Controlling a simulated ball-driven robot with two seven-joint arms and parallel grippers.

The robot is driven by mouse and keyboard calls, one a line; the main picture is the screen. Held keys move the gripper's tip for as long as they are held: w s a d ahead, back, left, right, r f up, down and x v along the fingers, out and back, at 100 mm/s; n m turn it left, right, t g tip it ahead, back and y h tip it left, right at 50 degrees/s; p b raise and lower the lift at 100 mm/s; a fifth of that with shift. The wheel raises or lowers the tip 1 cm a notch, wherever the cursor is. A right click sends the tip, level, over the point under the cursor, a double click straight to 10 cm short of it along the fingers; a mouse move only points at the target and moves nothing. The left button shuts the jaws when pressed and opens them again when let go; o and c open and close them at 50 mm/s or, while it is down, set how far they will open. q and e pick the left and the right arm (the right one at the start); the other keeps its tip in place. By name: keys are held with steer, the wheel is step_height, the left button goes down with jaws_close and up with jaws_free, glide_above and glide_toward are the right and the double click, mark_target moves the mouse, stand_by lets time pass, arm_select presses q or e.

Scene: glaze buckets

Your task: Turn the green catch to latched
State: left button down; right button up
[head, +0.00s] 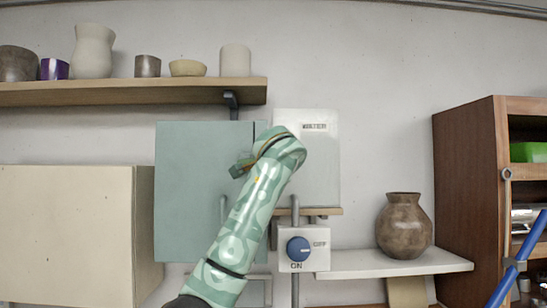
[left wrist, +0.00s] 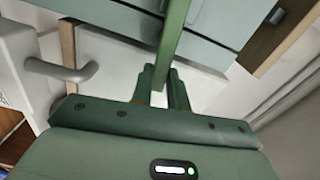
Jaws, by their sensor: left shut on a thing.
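A long green bar, which looks like the green catch (left wrist: 178,28), runs down from the top of the left wrist view, in front of pale teal panels (left wrist: 110,22). My left gripper (left wrist: 163,88) is shut on its lower end, with one dark green finger on each side. In the head view my left arm reaches up in front of a teal cabinet panel (head: 195,190). The arm hides most of that gripper and the catch there, so I cannot tell the catch's position. My right gripper is not in view.
A control box with a blue knob (head: 299,249) sits right of my arm. A brown vase (head: 404,226) stands on a white shelf (head: 440,263). A wooden shelf (head: 130,93) holds several pots. A beige cabinet (head: 65,235) is at left. A grey handle (left wrist: 62,72) shows beside the gripper.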

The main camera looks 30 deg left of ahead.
arm_select(q)
steer(key=shift+f+m, duration=0.3)
steer(key=shift+m, duration=0.4)
steer(key=shift+w, duration=0.1)
steer(key=c, duration=1.4)
jaws_free()
steer(key=shift+d, duration=0.1)
steer(key=shift+o, duration=0.2)
steer(key=b+v, duration=0.8)
steer(key=v, duration=0.8)
